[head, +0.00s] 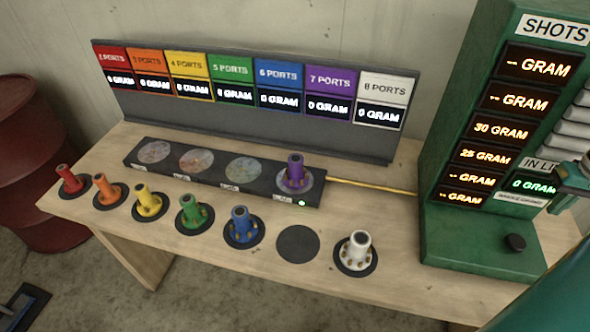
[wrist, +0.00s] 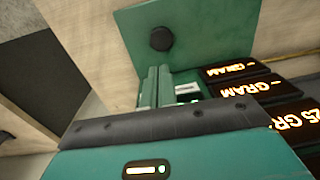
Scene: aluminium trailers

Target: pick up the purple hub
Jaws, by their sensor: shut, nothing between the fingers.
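The purple hub (head: 295,172) stands upright on the rightmost round pad of the long black block (head: 222,187) on the wooden table. My gripper (head: 573,180) is partly in view at the right edge of the head view, in front of the green machine and far to the right of the hub. In the wrist view its fingers (wrist: 158,78) are shut and empty, by the green machine's base. The purple hub does not show in the wrist view.
Red, orange, yellow, green, blue and white hubs (head: 357,252) stand on dark discs along the front; one disc (head: 298,244) between blue and white is bare. The green machine (head: 488,150) with a black knob (wrist: 160,39) fills the right. A display panel (head: 250,100) stands behind.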

